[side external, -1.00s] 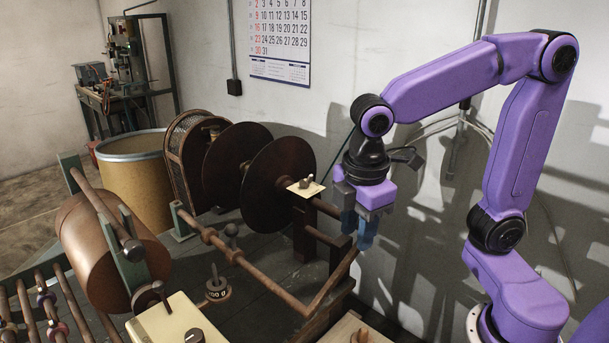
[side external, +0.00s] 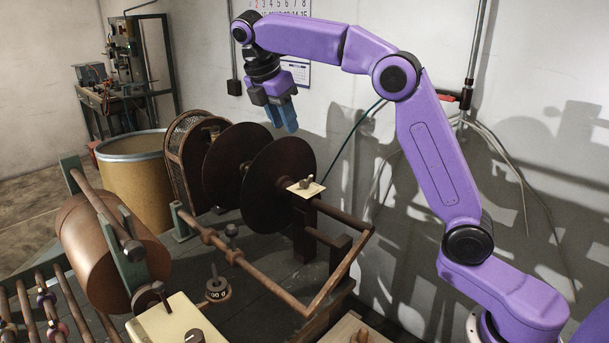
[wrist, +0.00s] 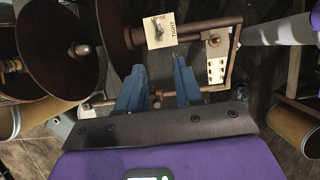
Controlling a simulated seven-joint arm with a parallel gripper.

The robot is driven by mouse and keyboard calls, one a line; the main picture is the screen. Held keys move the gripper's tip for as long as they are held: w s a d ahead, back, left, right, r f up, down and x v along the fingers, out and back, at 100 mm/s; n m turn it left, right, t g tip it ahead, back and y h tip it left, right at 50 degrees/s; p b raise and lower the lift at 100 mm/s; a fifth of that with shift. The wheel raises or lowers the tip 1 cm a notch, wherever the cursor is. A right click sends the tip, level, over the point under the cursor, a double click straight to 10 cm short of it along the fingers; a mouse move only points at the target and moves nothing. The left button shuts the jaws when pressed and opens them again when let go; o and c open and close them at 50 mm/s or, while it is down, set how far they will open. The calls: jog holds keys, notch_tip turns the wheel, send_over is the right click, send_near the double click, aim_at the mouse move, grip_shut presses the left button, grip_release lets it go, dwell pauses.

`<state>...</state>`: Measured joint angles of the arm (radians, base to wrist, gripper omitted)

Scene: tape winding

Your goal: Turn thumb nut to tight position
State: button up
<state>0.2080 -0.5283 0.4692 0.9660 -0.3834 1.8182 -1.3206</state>
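The thumb nut (side external: 306,183) is a small winged metal piece on a cream card (side external: 294,190), at the end of the spindle in front of the dark discs. In the wrist view the thumb nut (wrist: 158,29) shows near the top, on the card (wrist: 150,41) with a word that looks like LOOSE along one edge and TIGHT along another. I cannot tell exactly which word its wings point to. My gripper (side external: 288,128) is above and behind the card, apart from it. In the wrist view its blue fingers (wrist: 157,68) stand apart with nothing between them.
The large dark discs (side external: 278,190) stand close beside the card and below my gripper. A brown bar frame (side external: 342,270) runs around the front right. A tan drum (side external: 135,190) stands at the left.

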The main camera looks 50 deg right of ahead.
aim_at(306, 178)
jog(key=x, duration=1.7)
jog(key=shift+d+f, duration=0.1)
jog(key=shift+d, duration=0.05)
grip_shut()
